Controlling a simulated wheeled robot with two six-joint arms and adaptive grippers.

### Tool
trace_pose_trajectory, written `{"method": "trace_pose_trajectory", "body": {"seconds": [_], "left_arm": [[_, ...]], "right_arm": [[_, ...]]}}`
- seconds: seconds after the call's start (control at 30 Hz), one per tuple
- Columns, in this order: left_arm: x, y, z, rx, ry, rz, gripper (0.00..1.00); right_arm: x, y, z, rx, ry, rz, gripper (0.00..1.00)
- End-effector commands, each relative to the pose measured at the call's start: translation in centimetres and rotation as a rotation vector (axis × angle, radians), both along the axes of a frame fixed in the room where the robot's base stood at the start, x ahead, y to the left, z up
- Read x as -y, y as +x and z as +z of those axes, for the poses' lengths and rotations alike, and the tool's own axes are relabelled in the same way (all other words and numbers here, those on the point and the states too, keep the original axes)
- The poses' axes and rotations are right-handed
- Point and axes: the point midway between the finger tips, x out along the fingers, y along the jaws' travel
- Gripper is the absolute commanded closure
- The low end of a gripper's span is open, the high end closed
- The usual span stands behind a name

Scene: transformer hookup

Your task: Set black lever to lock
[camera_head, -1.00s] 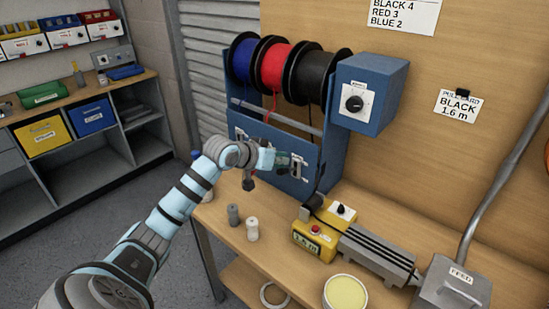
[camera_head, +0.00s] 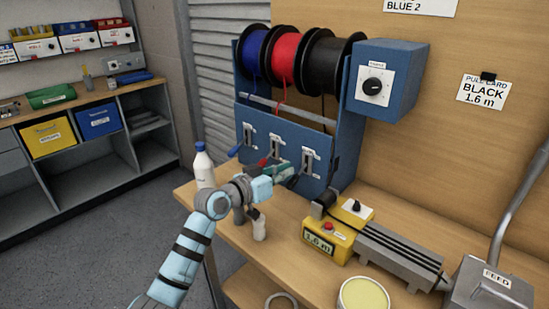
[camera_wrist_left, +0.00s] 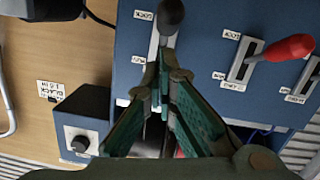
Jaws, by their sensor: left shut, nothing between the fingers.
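The blue panel (camera_head: 281,140) under the spools carries three levers in slots. The black lever is the rightmost in the head view; its slot plate (camera_head: 309,163) shows, and its dark knob (camera_head: 292,182) hangs low beside my gripper. In the left wrist view, which is turned upside down, the black knob (camera_wrist_left: 171,15) stands just beyond the fingertips. My left gripper (camera_head: 284,173) is shut and empty in front of the panel. Its green fingers (camera_wrist_left: 165,72) meet near the black lever's slot; whether they touch the lever is unclear. My right gripper is out of view.
The red lever (camera_wrist_left: 290,48) is close beside the black one. The blue lever (camera_head: 235,150) is further left. A white bottle (camera_head: 204,168) and a pale spool-like piece (camera_head: 259,229) stand on the bench near my arm. A yellow device (camera_head: 337,232) is to the right.

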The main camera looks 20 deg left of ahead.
Motion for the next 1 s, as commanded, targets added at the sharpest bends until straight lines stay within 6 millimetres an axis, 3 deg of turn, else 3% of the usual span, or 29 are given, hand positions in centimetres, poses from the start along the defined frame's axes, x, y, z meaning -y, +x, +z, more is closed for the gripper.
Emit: {"method": "trace_pose_trajectory", "body": {"seconds": [0.8,1.0], "left_arm": [[-0.2,-0.2,-1.1,-0.002,0.001,0.002,1.0],[-0.5,-0.4,0.4,-0.002,0.002,-0.001,1.0]], "right_arm": [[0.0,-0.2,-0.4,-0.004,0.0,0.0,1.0],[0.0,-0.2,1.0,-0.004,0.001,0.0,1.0]]}}
